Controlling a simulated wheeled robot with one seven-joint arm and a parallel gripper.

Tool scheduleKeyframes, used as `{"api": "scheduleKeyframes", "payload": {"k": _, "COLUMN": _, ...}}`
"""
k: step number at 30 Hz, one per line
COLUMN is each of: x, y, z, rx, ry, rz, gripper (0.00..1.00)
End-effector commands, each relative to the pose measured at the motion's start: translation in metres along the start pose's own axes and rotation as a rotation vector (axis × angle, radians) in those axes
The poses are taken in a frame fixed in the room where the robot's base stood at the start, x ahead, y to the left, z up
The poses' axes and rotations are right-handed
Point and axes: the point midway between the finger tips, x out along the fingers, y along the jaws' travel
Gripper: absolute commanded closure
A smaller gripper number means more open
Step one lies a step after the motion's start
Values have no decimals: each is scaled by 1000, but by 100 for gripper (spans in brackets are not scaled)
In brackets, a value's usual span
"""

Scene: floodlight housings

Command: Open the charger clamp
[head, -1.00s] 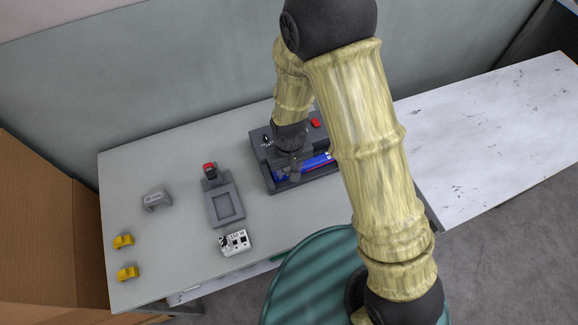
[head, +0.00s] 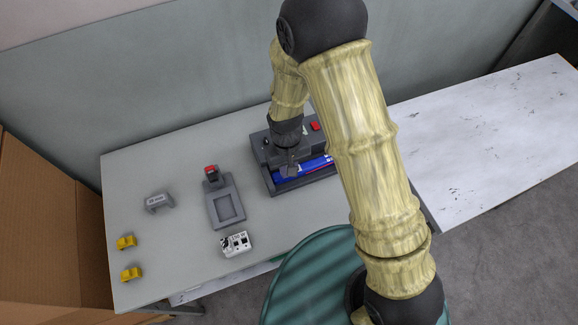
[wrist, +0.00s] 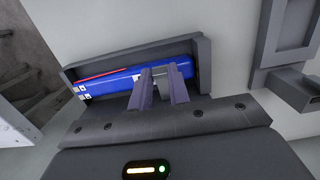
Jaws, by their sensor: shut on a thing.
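The dark grey charger (head: 268,176) stands at the back right of the grey table, with a long blue battery pack (head: 318,168) lying in its front channel. In the wrist view the blue pack (wrist: 110,82) lies along the channel. In the head view my gripper (head: 289,168) reaches down onto the charger's left half.
A grey stand (head: 212,202) with a red-topped latch is left of the charger. A white marked block (head: 236,243), a grey bracket (head: 159,202) and two yellow pieces (head: 126,242) (head: 131,274) lie further left and in front. A red switch (head: 315,126) is on the charger.

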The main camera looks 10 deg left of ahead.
Motion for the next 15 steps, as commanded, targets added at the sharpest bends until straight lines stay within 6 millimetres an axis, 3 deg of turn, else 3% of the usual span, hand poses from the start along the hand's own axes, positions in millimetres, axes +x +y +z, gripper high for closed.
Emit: {"api": "scheduleKeyframes", "payload": {"k": 15, "x": -19, "y": 0, "z": -18, "rx": 0, "ry": -359, "rz": -1, "gripper": 100}}
